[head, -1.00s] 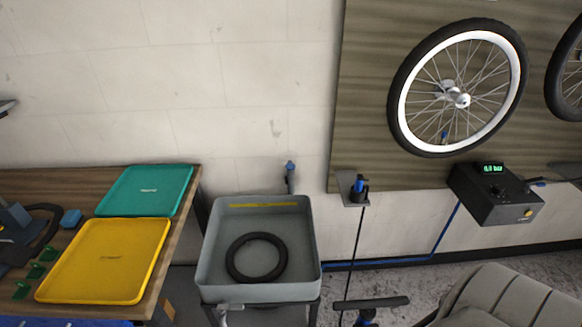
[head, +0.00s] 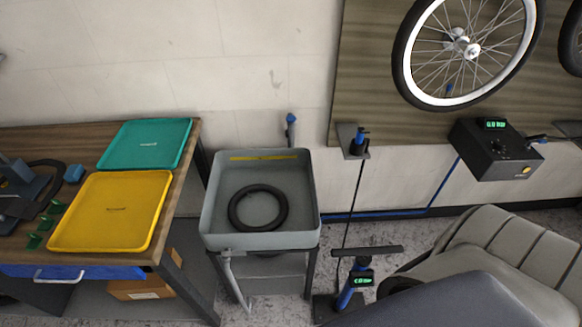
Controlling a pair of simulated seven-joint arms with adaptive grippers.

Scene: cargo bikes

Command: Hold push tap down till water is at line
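A grey basin (head: 214,215) stands on a dark stand against the wall. A black inner tube (head: 232,212) lies on its floor. A yellow line (head: 262,157) runs along the inside of its back wall. A tap with a blue top (head: 291,119) rises behind the basin's back right part. I see no running water, and I cannot tell whether any water is in the basin. Neither of my grippers is in view.
A workbench (head: 190,135) at left carries a teal tray (head: 147,144) and a yellow tray (head: 110,211). A floor pump (head: 352,286) stands right of the basin. A black box with a display (head: 497,150) and a wheel (head: 470,50) hang right. A grey padded shape (head: 490,250) fills the lower right.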

